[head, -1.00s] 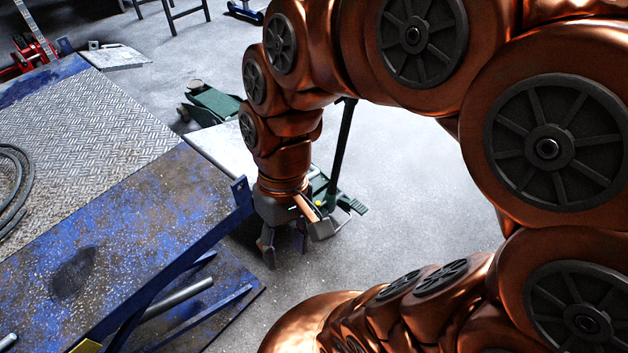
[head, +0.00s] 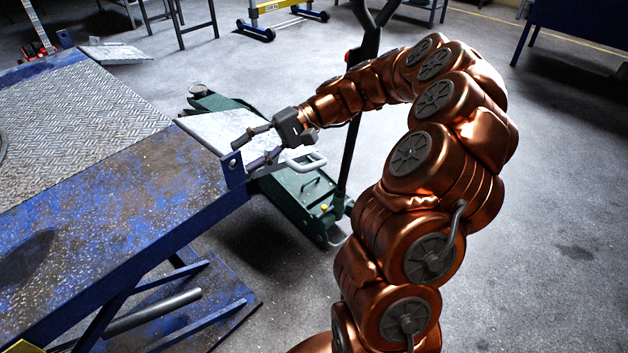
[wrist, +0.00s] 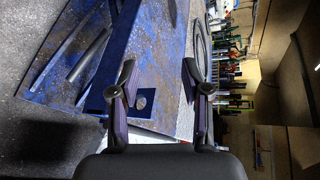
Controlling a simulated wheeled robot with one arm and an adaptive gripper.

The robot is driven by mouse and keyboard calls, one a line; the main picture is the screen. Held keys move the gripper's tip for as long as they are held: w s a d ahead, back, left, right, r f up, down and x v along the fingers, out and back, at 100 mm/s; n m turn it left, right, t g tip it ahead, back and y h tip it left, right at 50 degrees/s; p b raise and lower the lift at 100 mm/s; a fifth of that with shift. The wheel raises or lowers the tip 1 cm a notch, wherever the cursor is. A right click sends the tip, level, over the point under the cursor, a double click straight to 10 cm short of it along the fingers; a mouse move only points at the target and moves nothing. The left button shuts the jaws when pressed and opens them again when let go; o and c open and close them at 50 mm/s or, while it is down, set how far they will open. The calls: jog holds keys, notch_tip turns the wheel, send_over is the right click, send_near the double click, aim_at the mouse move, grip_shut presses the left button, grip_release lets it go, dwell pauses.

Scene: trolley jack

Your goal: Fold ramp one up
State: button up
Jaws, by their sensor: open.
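A pale grey ramp plate (head: 208,128) sticks out from the near end of the blue lift platform (head: 120,195) in the head view, lying about level. A similar plate (head: 115,53) is at the far corner; I cannot tell which is ramp one. My gripper (head: 249,153) is open and empty beside the near plate's outer part, fingers pointing left to the platform.
A green trolley jack (head: 294,190) stands on the floor under my gripper, its black handle (head: 352,130) rising beside my arm. A blue-footed stand (head: 262,32) is behind.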

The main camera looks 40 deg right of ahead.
jog(key=w+d+f+m+t+b, duration=0.2)
jog(key=d+f+t+b, duration=0.1)
jog(key=d+f, duration=0.4)
jog(key=w+d+f+m+t+b, duration=0.25)
jog(key=d+f, duration=0.25)
jog(key=d, duration=0.4)
jog(key=m+t+h+b, duration=0.1)
jog(key=m+t+b, duration=0.2)
jog(key=t+b, duration=0.2)
send_near(319, 167)
jog(key=x, duration=0.4)
jog(key=b+x, duration=0.1)
jog(key=x, duration=0.5)
jog(key=shift+w+f, duration=0.1)
jog(key=shift+w+a+b, duration=0.3)
jog(key=shift+w+a, duration=0.15)
jog(key=shift+c, duration=0.2)
grip_shut()
